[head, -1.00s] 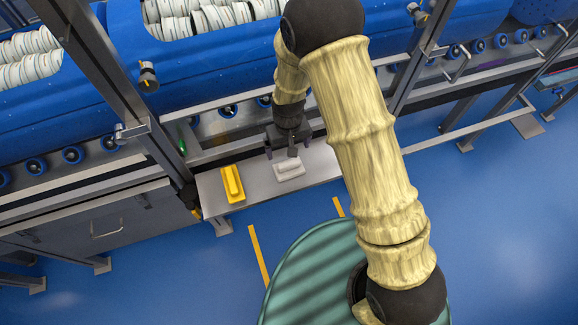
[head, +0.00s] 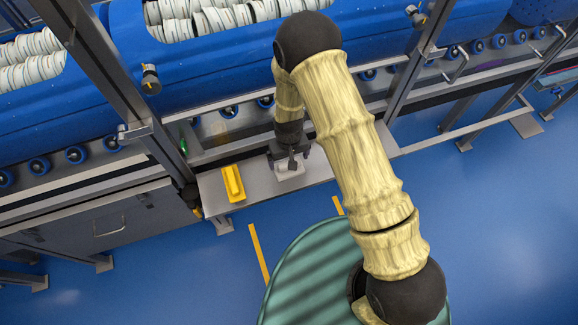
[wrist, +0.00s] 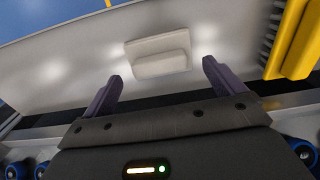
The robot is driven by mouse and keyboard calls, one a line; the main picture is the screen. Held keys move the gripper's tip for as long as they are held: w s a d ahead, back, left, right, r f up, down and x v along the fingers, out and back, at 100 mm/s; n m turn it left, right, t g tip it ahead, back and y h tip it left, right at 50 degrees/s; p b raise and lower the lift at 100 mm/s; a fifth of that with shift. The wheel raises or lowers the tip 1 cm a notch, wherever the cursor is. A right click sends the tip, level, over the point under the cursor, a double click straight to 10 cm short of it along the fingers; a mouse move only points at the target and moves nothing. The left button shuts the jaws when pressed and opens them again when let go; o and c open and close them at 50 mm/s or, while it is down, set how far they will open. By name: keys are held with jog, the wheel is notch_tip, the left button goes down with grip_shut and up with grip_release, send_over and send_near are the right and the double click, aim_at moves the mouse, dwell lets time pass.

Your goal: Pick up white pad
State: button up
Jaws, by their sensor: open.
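The white pad (head: 291,171) lies on the grey shelf (head: 330,171) in the head view, with a raised grip on its top. My gripper (head: 288,163) is right over it and hides part of it. In the wrist view the white pad (wrist: 158,56) lies ahead of and between the two open fingers of my gripper (wrist: 160,82). Nothing is between the fingertips, and I see no contact with the pad.
A yellow pad (head: 233,183) lies on the shelf to the left of the white pad; it also shows at the right in the wrist view (wrist: 297,40). Blue tubs (head: 200,70) with white rings stand on rollers behind the shelf. A dark upright post (head: 120,95) stands at the left.

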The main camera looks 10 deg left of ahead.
jog(key=shift+f+p, duration=0.35)
jog(key=shift+f, duration=1.45)
jog(key=c, duration=1.1)
notch_tip(320, 180, up, 18)
jog(key=b, duration=0.2)
jog(key=shift+b, duration=0.3)
